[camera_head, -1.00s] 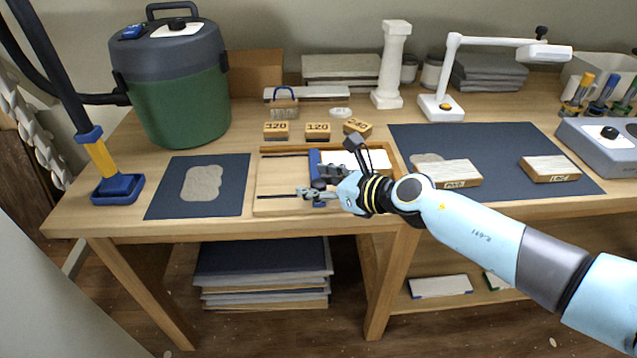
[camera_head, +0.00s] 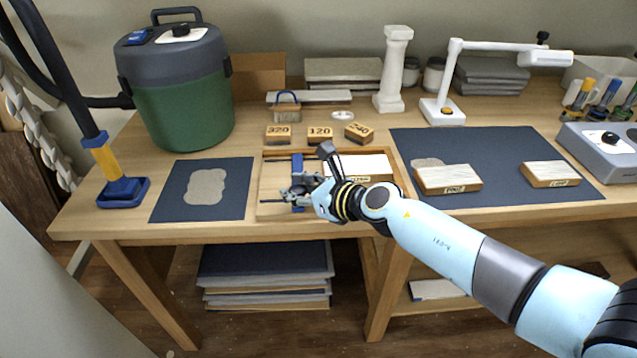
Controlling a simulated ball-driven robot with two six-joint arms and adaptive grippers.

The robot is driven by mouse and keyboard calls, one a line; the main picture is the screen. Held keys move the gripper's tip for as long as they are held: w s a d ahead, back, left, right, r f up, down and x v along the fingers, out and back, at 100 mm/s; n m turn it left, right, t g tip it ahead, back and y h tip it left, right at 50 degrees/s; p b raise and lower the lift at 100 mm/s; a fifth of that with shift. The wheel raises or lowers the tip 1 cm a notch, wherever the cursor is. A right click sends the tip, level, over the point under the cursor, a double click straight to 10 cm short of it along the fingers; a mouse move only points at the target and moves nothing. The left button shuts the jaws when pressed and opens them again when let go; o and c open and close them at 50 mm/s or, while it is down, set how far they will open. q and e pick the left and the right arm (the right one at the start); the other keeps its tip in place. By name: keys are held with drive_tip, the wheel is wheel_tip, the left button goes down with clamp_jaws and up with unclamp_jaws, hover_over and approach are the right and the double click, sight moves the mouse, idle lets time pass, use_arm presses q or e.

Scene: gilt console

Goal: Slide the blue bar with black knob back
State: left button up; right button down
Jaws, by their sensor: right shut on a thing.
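The blue bar (camera_head: 297,163) lies across a shallow wooden tray (camera_head: 270,210), running from its back edge toward the front. My right gripper (camera_head: 292,195) reaches in from the right and is shut at the front part of the bar, where its black knob is; the fingers hide most of the knob. My left gripper is not in view.
Numbered blocks (camera_head: 319,134) stand behind the tray. A dark mat (camera_head: 205,163) lies to the left, and a larger mat (camera_head: 500,145) with wooden blocks (camera_head: 448,180) to the right. A green vacuum (camera_head: 185,105) and white lamp (camera_head: 445,108) stand farther back.

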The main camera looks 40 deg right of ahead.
drive_tip(key=w+a, duration=0.1)
drive_tip(key=a, duration=0.1)
drive_tip(key=w+a, duration=0.1)
drive_tip(key=a, duration=0.1)
drive_tip(key=w+a, duration=0.1)
drive_tip(key=shift+w+a+p, duration=0.25)
drive_tip(key=shift+a+p, duration=0.1)
drive_tip(key=shift+a, duration=0.05)
drive_tip(key=c, duration=1.5)
unclamp_jaws()
drive_tip(key=o, duration=0.5)
drive_tip(key=shift+w+a, duration=0.1)
drive_tip(key=shift+a, duration=0.05)
drive_tip(key=v, duration=1.2)
